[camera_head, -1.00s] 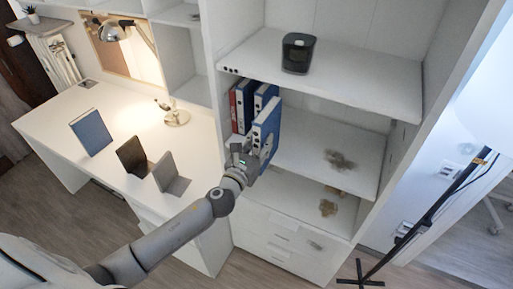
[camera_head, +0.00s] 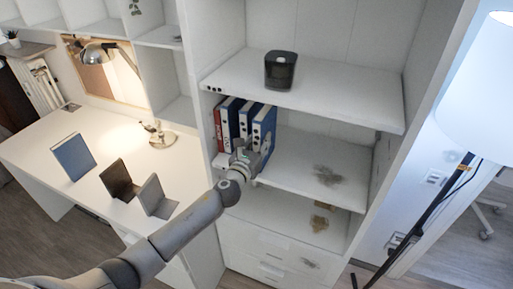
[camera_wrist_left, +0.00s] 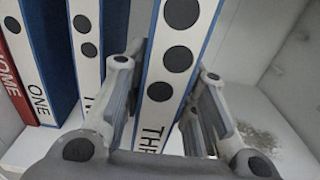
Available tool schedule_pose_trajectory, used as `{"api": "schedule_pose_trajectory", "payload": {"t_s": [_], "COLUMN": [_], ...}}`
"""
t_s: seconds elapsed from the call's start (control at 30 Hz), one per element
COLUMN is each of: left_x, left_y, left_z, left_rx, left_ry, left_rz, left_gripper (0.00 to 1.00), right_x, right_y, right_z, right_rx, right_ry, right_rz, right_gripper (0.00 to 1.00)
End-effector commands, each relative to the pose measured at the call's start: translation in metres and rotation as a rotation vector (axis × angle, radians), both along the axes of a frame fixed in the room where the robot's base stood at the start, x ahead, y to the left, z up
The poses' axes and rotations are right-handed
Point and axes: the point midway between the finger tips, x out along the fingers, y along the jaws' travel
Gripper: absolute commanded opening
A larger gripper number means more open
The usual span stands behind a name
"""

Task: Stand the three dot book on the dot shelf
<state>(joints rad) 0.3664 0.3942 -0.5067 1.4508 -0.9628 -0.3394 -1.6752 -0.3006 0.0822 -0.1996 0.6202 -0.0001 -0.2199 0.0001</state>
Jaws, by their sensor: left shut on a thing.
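The three dot book (camera_head: 264,128), blue with a white spine, stands upright on the middle shelf (camera_head: 310,160), at the right end of the row. Its three black dots and part of its lettering show in the left wrist view (camera_wrist_left: 178,58). My left gripper (camera_head: 247,158) is shut on its spine, with one finger on each side (camera_wrist_left: 158,105). Three small dots mark the left front edge of the upper shelf (camera_head: 300,88). Whether the book's base touches the shelf is hidden. My right gripper is not in view.
Left of the held book stand the two dot book (camera_wrist_left: 88,45), the one dot book (camera_wrist_left: 42,60) and a red book (camera_wrist_left: 10,85). A black device (camera_head: 280,72) sits on the upper shelf. The middle shelf is free to the right, apart from a brownish patch (camera_head: 328,175).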

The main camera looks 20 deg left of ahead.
Motion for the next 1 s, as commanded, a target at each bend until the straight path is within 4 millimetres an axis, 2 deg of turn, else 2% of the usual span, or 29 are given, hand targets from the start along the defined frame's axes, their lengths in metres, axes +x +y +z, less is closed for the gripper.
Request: {"api": "schedule_pose_trajectory", "payload": {"t_s": [0.6, 0.73, 1.0], "left_x": [0.058, 0.058, 0.058], "left_y": [-0.005, -0.005, -0.004], "left_z": [0.002, -0.009, -0.013], "left_rx": [0.0, 0.0, 0.0], "left_ry": [-0.006, -0.004, -0.005], "left_rz": [-0.001, -0.001, -0.001], "left_gripper": [0.0, 0.0, 0.0], "right_x": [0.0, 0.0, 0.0], "right_y": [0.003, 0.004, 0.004], "right_z": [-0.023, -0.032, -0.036], "right_rx": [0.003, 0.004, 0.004], "right_ry": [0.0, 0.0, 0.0], "right_rz": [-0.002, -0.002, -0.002], "right_gripper": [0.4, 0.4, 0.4]}}
